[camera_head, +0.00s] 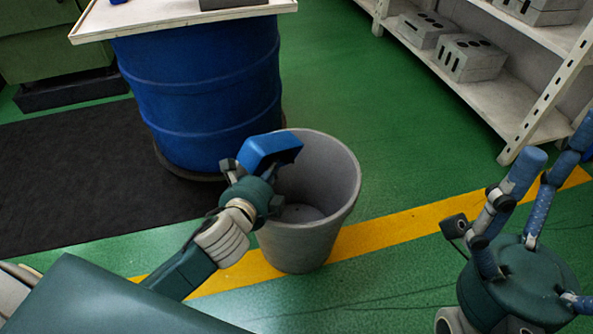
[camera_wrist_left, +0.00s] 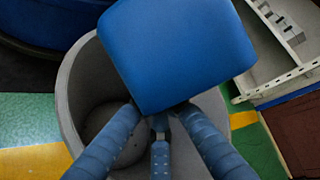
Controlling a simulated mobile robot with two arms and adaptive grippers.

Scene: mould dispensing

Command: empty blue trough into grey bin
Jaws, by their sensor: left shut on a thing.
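The blue trough (camera_head: 268,150) is held over the grey bin's mouth in the head view, tipped on its side. Its smooth blue outer face (camera_wrist_left: 180,50) fills the upper middle of the left wrist view. My left gripper (camera_head: 238,168) is shut on the trough at the bin's left rim; its fingers (camera_wrist_left: 158,115) meet the trough's lower edge. The grey bin (camera_head: 325,225) stands upright on the floor, and its inside looks mostly bare. The trough's inside is hidden, so I cannot tell what it holds. My right gripper (camera_head: 545,165) is open and empty at the right, away from the bin.
A blue drum (camera_head: 205,100) bearing a pale board (camera_head: 130,22) stands behind the bin. A pale shelf rack (camera_head: 510,105) with grey blocks (camera_head: 468,58) is at the upper right. A dark mat (camera_head: 70,180) lies at left. Green floor is clear between bin and rack.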

